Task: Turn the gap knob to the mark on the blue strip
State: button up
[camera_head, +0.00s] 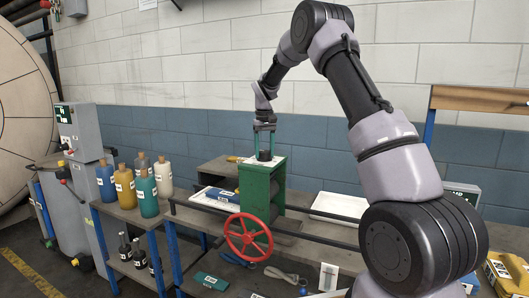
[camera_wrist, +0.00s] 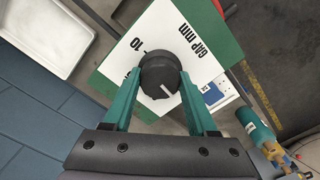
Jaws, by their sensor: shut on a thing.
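The gap knob (camera_wrist: 160,75) is a black round knob with a white pointer line, on a white dial plate (camera_wrist: 130,52) marked "GAP mm" with a "10" mark. It sits on top of the green housing (camera_head: 257,187) in the head view. My gripper (camera_wrist: 158,80) comes from above with its two teal fingers on either side of the knob, shut on it. In the head view my gripper (camera_head: 264,150) stands over the housing's top. The white pointer points to the lower right in the wrist view.
A red handwheel (camera_head: 248,237) is on the housing's front. Several coloured bottles (camera_head: 123,186) stand at the left. A white tray (camera_head: 338,206) lies to the right of the housing. A blue-and-white item (camera_head: 215,195) lies to its left.

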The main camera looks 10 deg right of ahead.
aim_at(265, 151)
jog(key=m, duration=0.5)
jog(key=shift+m, duration=0.4)
jog(key=m, duration=0.4)
jog(key=shift+m, duration=0.4)
jog(key=o, duration=1.4)
jog(key=shift+c, duration=0.2)
notch_tip(265, 151, up, 11)
